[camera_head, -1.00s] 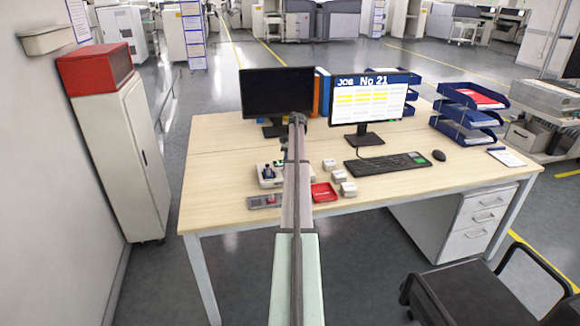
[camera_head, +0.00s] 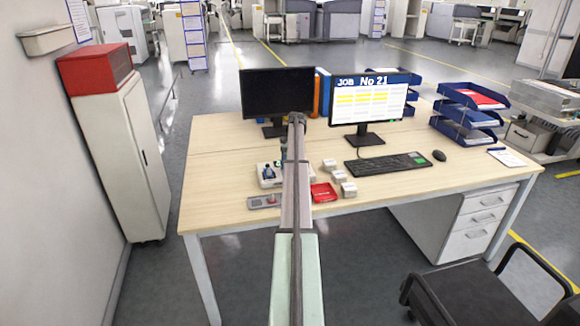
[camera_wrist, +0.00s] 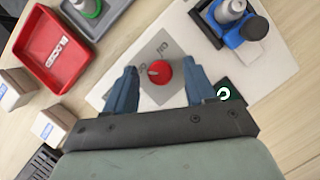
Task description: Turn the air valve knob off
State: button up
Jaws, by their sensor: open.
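The round red knob (camera_wrist: 161,73) sits on a grey label plate (camera_wrist: 158,48) on a white board (camera_wrist: 263,62) in the wrist view. A small pale mark shows on the knob's left side. The plate has dark lettering beside the knob, tilted and too blurred to read surely. My gripper (camera_wrist: 159,82) is open, with one blue finger to each side of the knob and visible gaps between. Whether the fingertips reach down to the knob's height I cannot tell. In the head view my arm hides most of the gripper, and the knob cannot be made out.
On the desk (camera_head: 215,165) are monitors and a keyboard (camera_head: 388,163).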

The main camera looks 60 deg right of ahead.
jog(key=shift+r, duration=0.1)
jog(key=v, duration=0.7)
jog(key=shift+d, duration=0.1)
jog(key=a+r+h, duration=0.2)
jog(key=a+r, duration=0.4)
jog(key=r, duration=0.1)
jog(key=f, duration=0.4)
jog(key=d+f+h, duration=0.1)
jog(key=f, duration=0.4)
jog(key=d+f+t+h, duration=0.1)
jog(key=f, duration=0.4)
jog(key=shift+s+d, duration=0.25)
jog(key=shift+s, duration=0.1)
